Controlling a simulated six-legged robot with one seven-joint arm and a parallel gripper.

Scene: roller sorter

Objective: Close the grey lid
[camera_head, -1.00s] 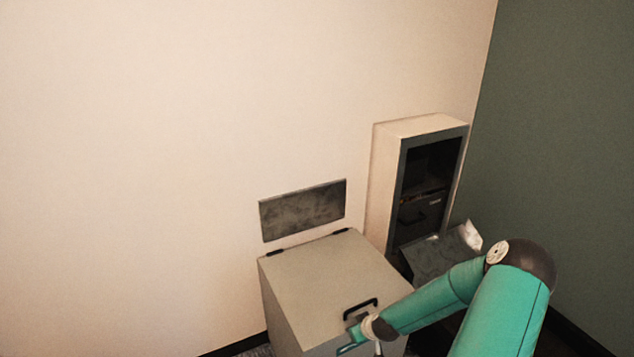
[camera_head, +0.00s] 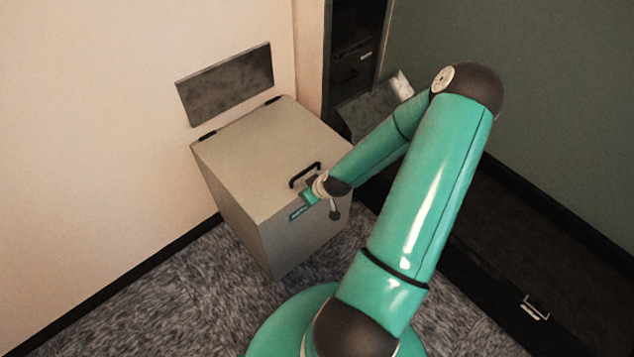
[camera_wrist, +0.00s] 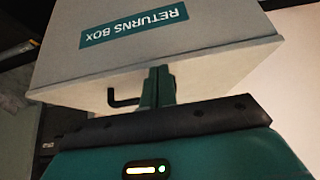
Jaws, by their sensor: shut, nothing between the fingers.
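The grey lid (camera_head: 262,140) lies flat across the top of the grey box (camera_head: 305,245), with no clear gap seen at its front edge. Two dark hinges are at its back edge and a black handle (camera_head: 305,175) is near its front edge. My gripper (camera_head: 309,197) is at the box's front top edge, close to the handle. In the wrist view, where the box appears upside down, my gripper (camera_wrist: 158,82) is shut and empty in front of the lid edge. The handle (camera_wrist: 122,98) shows beside the fingers. Whether they touch the lid is unclear.
A teal "RETURNS BOX" label (camera_wrist: 134,25) is on the box's front. A dark mottled panel (camera_head: 226,84) is at the wall behind the box. A tall cabinet (camera_head: 312,60) and a slanted grey panel (camera_head: 370,105) stand behind to the right. Carpet (camera_head: 150,285) at left is clear.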

